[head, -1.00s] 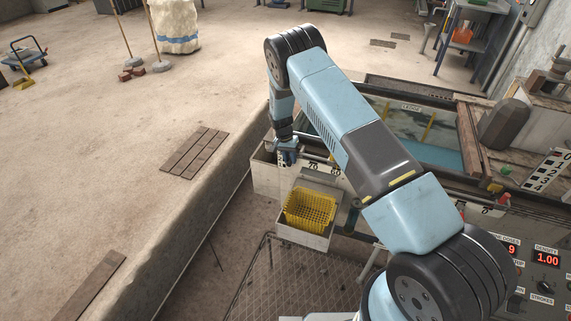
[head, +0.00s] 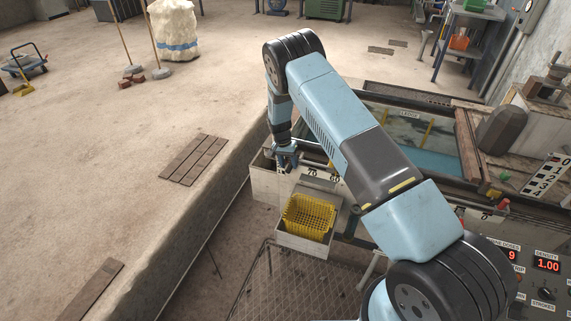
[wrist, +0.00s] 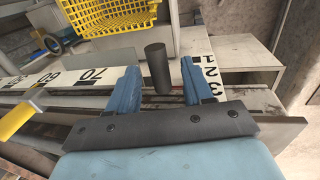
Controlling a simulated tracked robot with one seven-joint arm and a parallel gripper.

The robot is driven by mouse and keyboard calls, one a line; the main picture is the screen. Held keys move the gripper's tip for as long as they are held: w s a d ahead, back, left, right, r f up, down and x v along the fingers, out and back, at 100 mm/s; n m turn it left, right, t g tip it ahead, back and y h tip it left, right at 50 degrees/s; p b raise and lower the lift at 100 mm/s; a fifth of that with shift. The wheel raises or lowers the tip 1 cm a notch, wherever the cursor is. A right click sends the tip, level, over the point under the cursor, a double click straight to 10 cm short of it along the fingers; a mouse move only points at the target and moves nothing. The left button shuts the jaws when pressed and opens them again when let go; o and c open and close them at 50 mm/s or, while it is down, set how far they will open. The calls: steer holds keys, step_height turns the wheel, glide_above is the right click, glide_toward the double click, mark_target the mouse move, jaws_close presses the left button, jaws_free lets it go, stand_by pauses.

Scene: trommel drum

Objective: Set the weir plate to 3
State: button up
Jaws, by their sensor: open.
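My gripper (head: 287,162) hangs over the near left corner of the trough in the head view. In the wrist view my gripper (wrist: 160,66) is open, its two blue fingers on either side of a dark upright cylindrical knob (wrist: 157,70). A gap shows on both sides of the knob; I cannot tell whether its lower end is between the fingers. A white scale with 1, 2 and 3 (wrist: 206,72) stands just right of the right finger, partly hidden by it. The weir plate itself is not clearly visible, and no pointer reading can be made out.
A yellow basket (head: 308,214) sits in a pale box below the trough edge; it also shows in the wrist view (wrist: 105,14). A long white scale marked 70 (wrist: 95,76) lies left of the gripper. Another 0-to-4 scale (head: 548,176) stands at far right, above a control panel (head: 525,270).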

step_height(320, 180, up, 7)
steer(key=a, duration=0.1)
steer(key=shift+w+a, duration=0.3)
steer(key=shift+r, duration=0.1)
stand_by(0.3)
steer(key=s+d+r+t+y, duration=0.1)
steer(key=s+d+r, duration=0.35)
steer(key=r, duration=0.85)
steer(key=s+d+r+n+t+y, duration=0.1)
steer(key=s+d+r, duration=0.35)
steer(key=r, duration=0.85)
steer(key=s+d+r+t, duration=0.1)
steer(key=s+d+r, duration=0.35)
steer(key=r, duration=0.95)
steer(key=s+d+r+n+t, duration=0.1)
steer(key=s+d+r, duration=0.35)
steer(key=s, duration=0.35)
steer(key=s+d+r+n+t, duration=0.1)
steer(key=s+d+r, duration=0.2)
steer(key=s+r, duration=0.3)
steer(key=s+d+n+t, duration=0.1)
steer(key=s+d, duration=0.2)
steer(key=s, duration=1.5)
steer(key=shift+f, duration=0.2)
